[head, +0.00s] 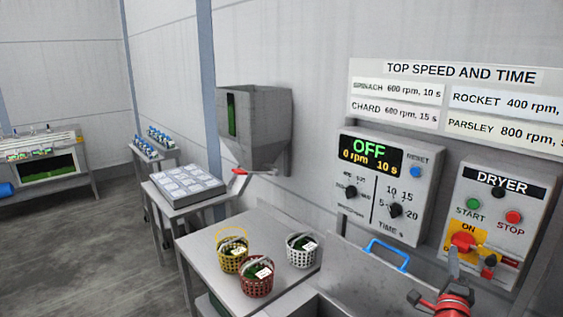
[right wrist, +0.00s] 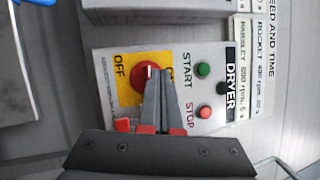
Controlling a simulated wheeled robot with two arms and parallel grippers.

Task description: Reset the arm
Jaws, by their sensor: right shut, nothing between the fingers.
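My right gripper (head: 457,262) is shut and empty in front of the dryer panel (head: 480,215). Its fingertips are at the red rotary switch (head: 463,240) on the yellow ON/OFF plate. In the right wrist view the shut fingers (right wrist: 157,75) overlap the right side of the red switch (right wrist: 138,88); I cannot tell whether they touch it. They hide most of the ON label, while OFF shows at the left. The green START button (head: 474,203) and red STOP button (head: 514,216) are clear of the fingers. My left gripper is not in view.
The control box (head: 385,190) reads OFF, 0 rpm, 10 s. A blue handle (head: 388,250) rises below it. Yellow (head: 232,260), red (head: 255,288) and white (head: 301,250) baskets stand on the steel table (head: 205,248). A grey hopper (head: 262,125) hangs on the wall. Floor at left is open.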

